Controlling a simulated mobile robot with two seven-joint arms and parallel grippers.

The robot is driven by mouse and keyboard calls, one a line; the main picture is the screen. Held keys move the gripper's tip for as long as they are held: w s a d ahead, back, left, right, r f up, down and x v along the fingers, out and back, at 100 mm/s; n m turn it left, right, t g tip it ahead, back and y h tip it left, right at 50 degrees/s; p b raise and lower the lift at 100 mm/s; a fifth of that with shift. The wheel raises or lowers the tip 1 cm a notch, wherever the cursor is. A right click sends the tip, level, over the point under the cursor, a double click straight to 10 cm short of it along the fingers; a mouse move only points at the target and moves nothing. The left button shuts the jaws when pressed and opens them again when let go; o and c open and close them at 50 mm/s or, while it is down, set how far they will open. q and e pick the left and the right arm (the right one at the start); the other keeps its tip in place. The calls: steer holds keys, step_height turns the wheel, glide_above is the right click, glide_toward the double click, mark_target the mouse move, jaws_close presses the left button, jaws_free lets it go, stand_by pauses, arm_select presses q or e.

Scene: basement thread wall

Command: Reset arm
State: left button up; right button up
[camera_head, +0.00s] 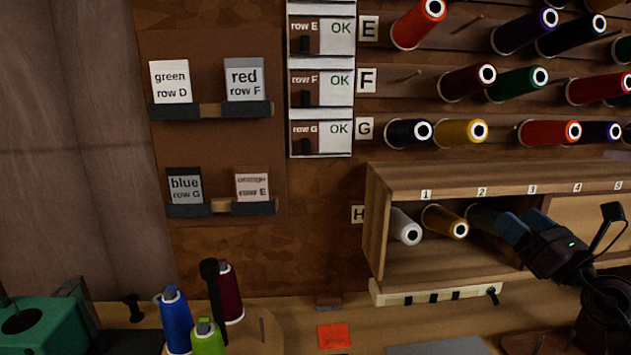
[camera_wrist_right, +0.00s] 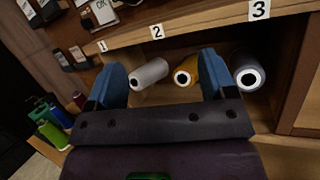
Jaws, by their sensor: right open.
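My right gripper (camera_head: 512,222) is open, its blue fingers at the mouth of the wooden cubby (camera_head: 374,225) below the thread wall. In the right wrist view the two blue fingers (camera_wrist_right: 163,80) are spread wide with nothing held between them. Beyond them lie a white spool (camera_wrist_right: 150,73) and a gold spool (camera_wrist_right: 187,72); a dark spool (camera_wrist_right: 248,74) lies right of the right finger. In the head view the white spool (camera_head: 405,228) and gold spool (camera_head: 445,221) lie under labels 1 and 2. The dark spool is partly hidden by the gripper. My left gripper is not seen.
Spools hang on wall pegs in rows E, F and G. Label cards (camera_head: 170,82) stand on small ledges at left. A blue spool (camera_head: 174,318), a green spool (camera_head: 206,338) and a dark red spool (camera_head: 230,290) stand on a round wooden base. An orange note (camera_head: 334,336) lies on the bench.

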steer(key=s+a+f+m+g+h, duration=0.1)
steer(key=s+f+m+h, duration=0.4)
steer(key=f+m, duration=0.85)
steer(key=s+a+f+m+g+h, duration=0.1)
steer(key=s+f+m+h, duration=0.35)
steer(key=f+m, duration=0.9)
steer(key=s+a+f+m+g+p, duration=0.1)
steer(key=s+a+f+m+g, duration=0.2)
steer(key=s, duration=0.7)
steer(key=s+a+f+m+g+y, duration=0.1)
steer(key=s+a+f+m+g, duration=0.3)
steer(key=s+f+m, duration=0.3)
steer(key=s+f, duration=0.4)
steer(key=shift+s+m+p, duration=0.15)
steer(key=shift+m+p, duration=0.15)
steer(key=shift+p, duration=0.05)
